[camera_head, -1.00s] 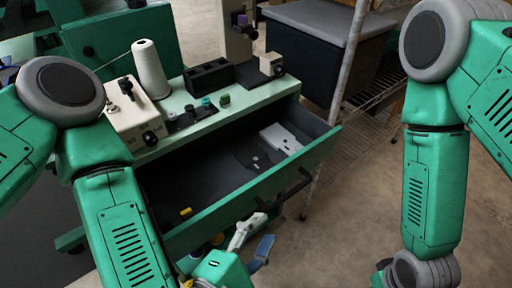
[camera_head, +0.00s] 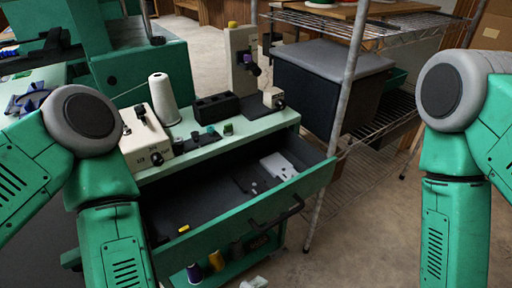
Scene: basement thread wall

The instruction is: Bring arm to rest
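My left arm comes in from the left and hangs down in front of the green cabinet, its lower part leaving the picture at the bottom edge. A small pale part shows at the bottom edge below the cabinet; I cannot tell whether it belongs to my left gripper. My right arm hangs down at the right, and its gripper is out of the picture. The green drawer (camera_head: 255,207) stands pulled open, with a dark floor. In it lie a small yellow item (camera_head: 184,229) and a light grey plate (camera_head: 279,166).
A white thread cone (camera_head: 163,99), a cream control box (camera_head: 143,137) and a black block (camera_head: 215,107) stand on the cabinet top. Thread spools (camera_head: 216,260) sit on a shelf under the drawer. A wire rack (camera_head: 376,122) with a dark bin (camera_head: 326,88) stands behind. Floor at right is bare.

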